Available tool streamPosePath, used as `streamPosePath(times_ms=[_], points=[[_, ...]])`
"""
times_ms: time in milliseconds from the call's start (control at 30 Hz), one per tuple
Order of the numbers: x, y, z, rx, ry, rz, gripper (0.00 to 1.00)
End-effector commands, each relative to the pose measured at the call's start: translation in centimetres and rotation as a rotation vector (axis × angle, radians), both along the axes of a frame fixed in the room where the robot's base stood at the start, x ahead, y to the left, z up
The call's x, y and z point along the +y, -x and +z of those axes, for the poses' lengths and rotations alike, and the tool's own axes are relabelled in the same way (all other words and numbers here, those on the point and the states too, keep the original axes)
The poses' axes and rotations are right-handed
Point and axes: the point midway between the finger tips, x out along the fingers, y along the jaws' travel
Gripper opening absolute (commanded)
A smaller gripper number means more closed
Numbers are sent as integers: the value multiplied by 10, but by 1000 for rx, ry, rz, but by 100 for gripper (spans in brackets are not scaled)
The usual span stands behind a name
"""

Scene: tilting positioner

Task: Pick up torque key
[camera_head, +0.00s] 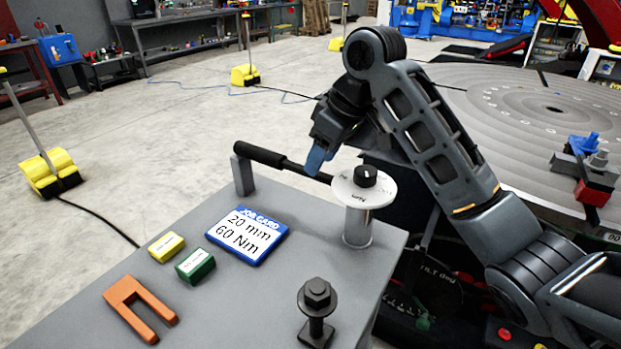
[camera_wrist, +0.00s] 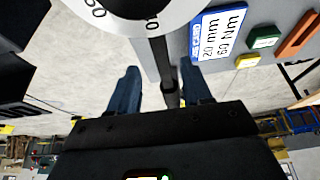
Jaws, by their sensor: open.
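The torque key (camera_head: 260,154) is a long dark bar with a thick black grip. It lies across a short grey post (camera_head: 243,176) at the table's far edge, and its thin end runs toward the round white dial. My gripper (camera_head: 318,158) is over the thin part of the key, close to the dial, with blue fingers pointing down. In the wrist view the open blue fingers (camera_wrist: 160,88) stand on either side of the key's dark shaft (camera_wrist: 163,68). I cannot tell whether either finger touches it. The key's far end is hidden by the dial.
The white dial (camera_head: 378,195) with a black knob stands on a grey cylinder beside my gripper. The grey table (camera_head: 215,300) holds a job card (camera_head: 247,236), yellow block (camera_head: 166,247), green block (camera_head: 195,266), orange fork-shaped piece (camera_head: 139,308) and upright bolt (camera_head: 317,312). A large round positioner plate (camera_head: 520,110) stands behind.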

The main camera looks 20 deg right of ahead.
Motion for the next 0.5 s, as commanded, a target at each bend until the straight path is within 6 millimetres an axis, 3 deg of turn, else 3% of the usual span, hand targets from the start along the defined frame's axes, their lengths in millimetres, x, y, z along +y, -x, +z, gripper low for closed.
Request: streamPosePath(times_ms=[233,500], points=[[9,-6,-33,2,0,-1,49],[12,-10,-42,0,0,1,49]])
